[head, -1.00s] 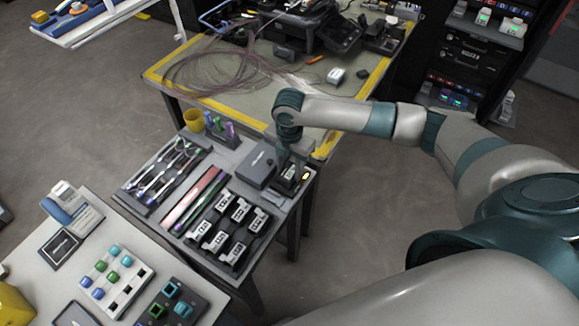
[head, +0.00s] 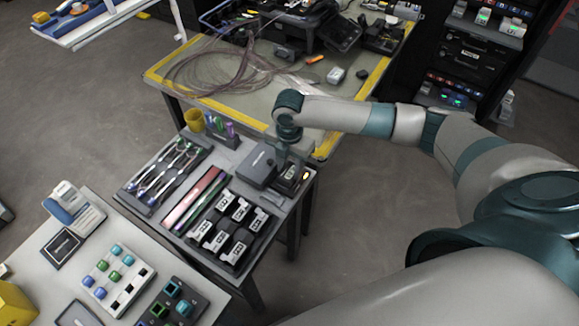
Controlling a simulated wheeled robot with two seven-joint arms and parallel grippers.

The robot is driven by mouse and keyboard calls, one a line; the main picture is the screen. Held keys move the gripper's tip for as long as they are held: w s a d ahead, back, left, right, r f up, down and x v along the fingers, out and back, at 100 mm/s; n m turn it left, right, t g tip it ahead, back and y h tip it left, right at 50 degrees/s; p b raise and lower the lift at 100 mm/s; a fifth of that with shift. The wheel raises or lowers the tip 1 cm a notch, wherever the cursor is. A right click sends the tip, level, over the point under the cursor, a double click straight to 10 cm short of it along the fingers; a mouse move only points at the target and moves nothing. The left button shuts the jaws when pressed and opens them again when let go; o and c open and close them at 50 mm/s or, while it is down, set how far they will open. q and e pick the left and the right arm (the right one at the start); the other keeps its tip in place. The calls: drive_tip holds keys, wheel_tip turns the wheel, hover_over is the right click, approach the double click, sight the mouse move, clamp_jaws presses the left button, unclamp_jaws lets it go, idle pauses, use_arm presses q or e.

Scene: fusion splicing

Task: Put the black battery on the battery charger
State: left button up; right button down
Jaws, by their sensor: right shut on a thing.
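My right gripper (head: 291,164) points down over the small black battery charger (head: 284,187) at the right end of the tool table, where a small orange light glows. It is shut on the black battery (head: 290,172), which has a pale label and is at the charger. The fingers hide part of the battery, and I cannot tell whether it is fully seated or just above the charger. My left gripper is not in view.
A dark grey box (head: 258,165) stands close left of the charger. A black tray (head: 262,222) of several white-topped modules lies in front. A yellow cup (head: 194,120) and a tool tray (head: 150,207) are further left. The floor to the right is clear.

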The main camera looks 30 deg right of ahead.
sight(290, 171)
drive_tip(key=shift+f+p, duration=0.1)
drive_tip(key=shift+p, duration=0.2)
idle(0.6)
drive_tip(key=c, duration=1)
unclamp_jaws()
drive_tip(key=shift+c, duration=0.2)
drive_tip(key=shift+r+b, duration=0.3)
drive_tip(key=shift+r, duration=0.45)
wheel_tip(290, 171, up, 16)
drive_tip(key=b, duration=0.3)
drive_tip(key=shift+f, duration=0.1)
